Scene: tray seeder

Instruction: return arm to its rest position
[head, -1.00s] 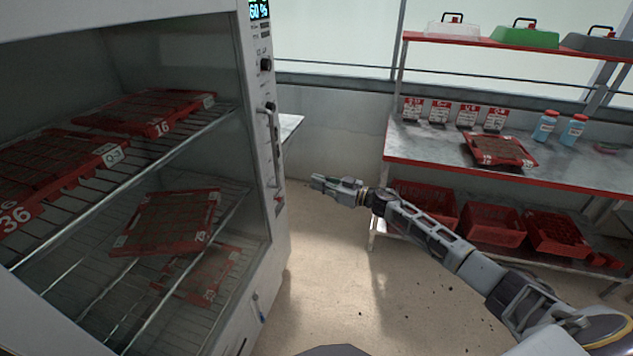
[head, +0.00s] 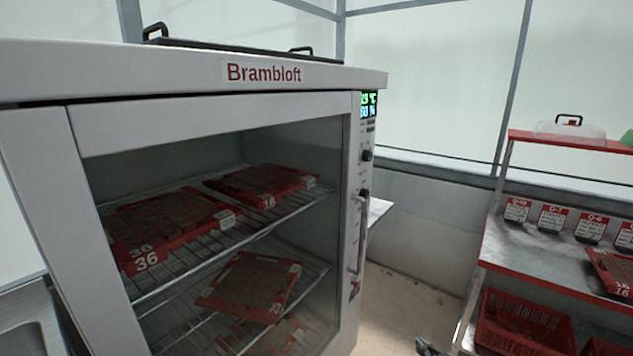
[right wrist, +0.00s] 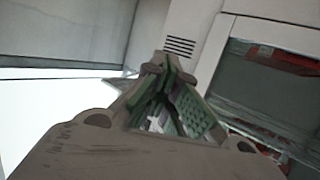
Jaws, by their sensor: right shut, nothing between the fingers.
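My right gripper (head: 428,346) shows only as a small part at the bottom edge of the head view, low in front of the floor between the cabinet and the bench. In the right wrist view its fingers (right wrist: 165,72) meet at the tips, shut and empty. The white Brambloft cabinet (head: 225,122) stands to its left, its glass front showing red trays on wire shelves. The cabinet also shows behind the fingers in the right wrist view (right wrist: 218,28). My left gripper is not in view.
A steel bench (head: 520,262) with a red edge stands at the right, with label cards, a red tray (head: 612,270) on top and red crates (head: 525,325) below. A metal sink (head: 22,335) is at the lower left. Floor (head: 405,300) is clear between cabinet and bench.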

